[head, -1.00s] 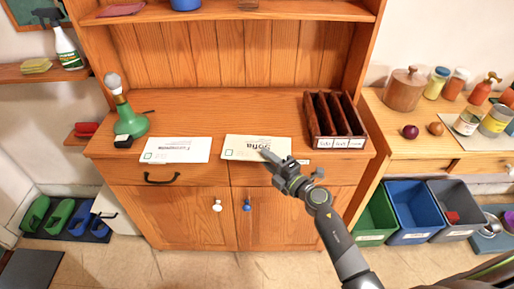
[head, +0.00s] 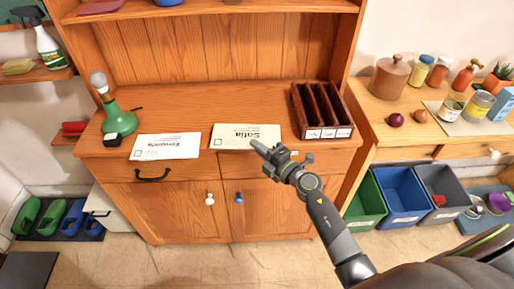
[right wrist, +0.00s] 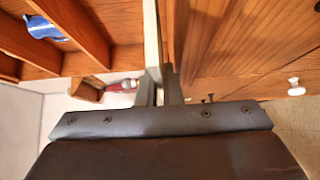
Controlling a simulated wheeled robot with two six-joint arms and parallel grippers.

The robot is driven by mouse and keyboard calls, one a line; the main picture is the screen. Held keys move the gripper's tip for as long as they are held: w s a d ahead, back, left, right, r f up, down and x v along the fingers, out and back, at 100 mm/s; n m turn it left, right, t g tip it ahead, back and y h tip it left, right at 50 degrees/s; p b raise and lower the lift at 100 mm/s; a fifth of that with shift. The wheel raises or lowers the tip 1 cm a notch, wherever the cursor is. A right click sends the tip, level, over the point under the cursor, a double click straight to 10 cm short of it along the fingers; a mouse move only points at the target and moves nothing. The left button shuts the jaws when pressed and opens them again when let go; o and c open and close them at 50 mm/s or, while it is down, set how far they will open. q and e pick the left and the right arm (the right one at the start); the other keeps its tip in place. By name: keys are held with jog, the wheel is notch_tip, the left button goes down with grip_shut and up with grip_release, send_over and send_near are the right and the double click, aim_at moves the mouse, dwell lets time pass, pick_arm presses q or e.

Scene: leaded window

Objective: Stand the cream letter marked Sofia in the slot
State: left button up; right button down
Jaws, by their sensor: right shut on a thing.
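The cream letter marked Sofia (head: 236,132) is over the front of the dresser top, its writing upside down in the head view. My right gripper (head: 259,148) is shut on its near edge, right of the middle. The letter looks close to level; I cannot tell whether it touches the top. In the right wrist view it shows edge-on as a pale strip (right wrist: 152,40) between the fingers. The dark red slotted rack (head: 341,133) stands to its right, with several upright dividers, open slots and small white labels in front. My left gripper is out of view.
A similar white letter (head: 166,147) with another name lies to the left. A green lamp (head: 119,122) stands at the left end of the dresser top (head: 200,108). The dresser's upper shelf (head: 230,8) overhangs behind. The top behind the letters is clear.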

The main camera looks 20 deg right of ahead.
notch_tip(320, 180, up, 8)
jog(key=p, duration=0.4)
jog(key=s+r, duration=0.4)
jog(key=s, duration=0.5)
jog(key=s+r+n+y, duration=0.1)
jog(key=s+r, duration=0.4)
jog(key=s, duration=0.4)
jog(key=shift+d+g, duration=0.2)
jog(key=shift+g, duration=0.1)
